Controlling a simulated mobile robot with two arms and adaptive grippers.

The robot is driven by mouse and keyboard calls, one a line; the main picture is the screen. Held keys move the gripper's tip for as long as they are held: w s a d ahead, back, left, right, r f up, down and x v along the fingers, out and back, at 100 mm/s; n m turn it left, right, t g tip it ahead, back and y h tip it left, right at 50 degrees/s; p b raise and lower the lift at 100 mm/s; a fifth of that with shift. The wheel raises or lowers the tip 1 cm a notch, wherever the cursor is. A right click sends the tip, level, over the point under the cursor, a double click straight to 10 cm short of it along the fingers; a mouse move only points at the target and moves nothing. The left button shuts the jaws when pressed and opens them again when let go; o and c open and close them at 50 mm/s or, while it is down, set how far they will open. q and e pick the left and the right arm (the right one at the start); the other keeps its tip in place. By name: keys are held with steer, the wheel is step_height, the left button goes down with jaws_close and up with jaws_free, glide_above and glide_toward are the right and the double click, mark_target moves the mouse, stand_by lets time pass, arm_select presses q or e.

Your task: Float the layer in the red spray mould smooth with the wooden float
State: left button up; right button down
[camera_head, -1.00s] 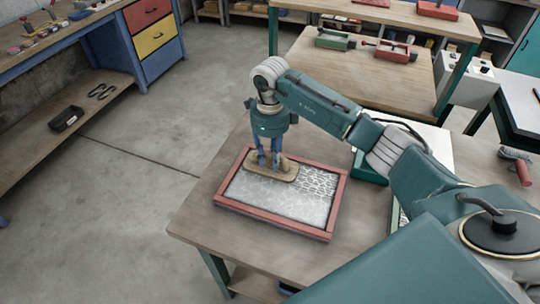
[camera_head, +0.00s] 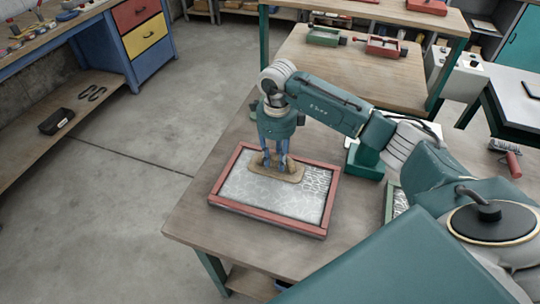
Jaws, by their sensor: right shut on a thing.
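The red spray mould (camera_head: 268,225) lies flat on the wooden table, a red frame around a grey-white layer (camera_head: 270,195). The layer looks smoother on the left and middle, with a coarse cracked pattern at the upper right. My right gripper (camera_head: 275,164) points down, shut on the wooden float (camera_head: 290,175). The float lies over the far part of the layer, close to the far rim, and seems to rest on it. My left gripper is not in view.
The table (camera_head: 190,225) has free room left of the mould. A green tray (camera_head: 364,170) and another mould with a similar layer (camera_head: 399,203) lie to the right, partly behind my arm. A red-handled roller (camera_head: 513,163) lies at the right.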

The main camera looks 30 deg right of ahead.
mark_target(288, 160)
steer(key=shift+s+d+f, duration=0.1)
steer(key=shift+s+d, duration=0.55)
steer(key=shift+s, duration=0.25)
steer(key=shift+s+d, duration=1.85)
steer(key=shift+s, duration=0.2)
steer(key=shift+w+a+b, duration=0.75)
steer(key=shift+w+a, duration=0.6)
steer(key=shift+w, duration=0.2)
steer(key=shift+w+a+b, duration=0.6)
steer(key=shift+w+a, duration=0.65)
steer(key=shift+w, duration=0.15)
steer(key=shift+w+a+b, duration=0.55)
steer(key=shift+w+a, duration=0.65)
steer(key=shift+w, duration=0.2)
steer(key=shift+d+r+p, duration=0.1)
steer(key=shift+r+p, duration=1.95)
steer(key=shift+r, duration=1.5)
